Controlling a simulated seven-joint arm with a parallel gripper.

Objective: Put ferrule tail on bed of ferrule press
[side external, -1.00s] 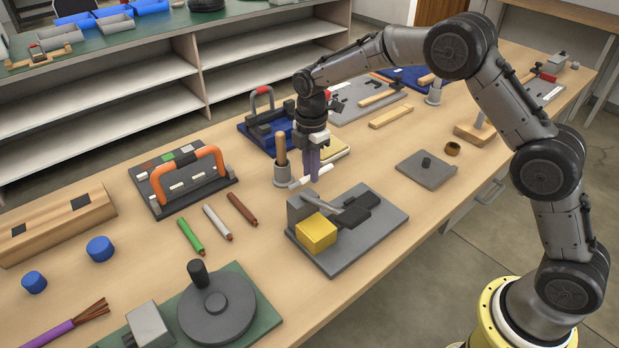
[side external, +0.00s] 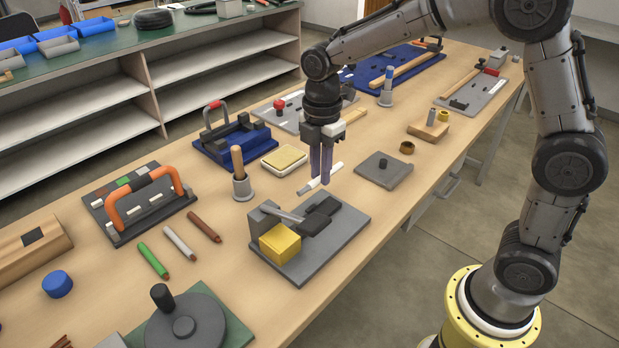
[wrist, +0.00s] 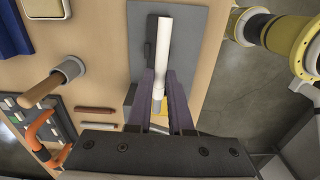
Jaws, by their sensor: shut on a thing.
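The ferrule tail (side external: 336,168) is a short white piece with a greyish end; it also shows in the wrist view (wrist: 164,42). My gripper (side external: 321,182) is shut on it, the purple fingers on either side, and holds it roughly level. The ferrule press has a grey base plate (side external: 340,236), a yellow block (side external: 280,244), a grey lever and dark pads (side external: 322,211). In the side view the tail appears just behind the pads, apart from them; its exact height is unclear. In the wrist view the fingers and tail partly hide the press (wrist: 192,60).
A grey plate with a dark peg (side external: 384,168) lies right of the press. Green, white and brown cable pieces (side external: 180,243) lie to the left.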

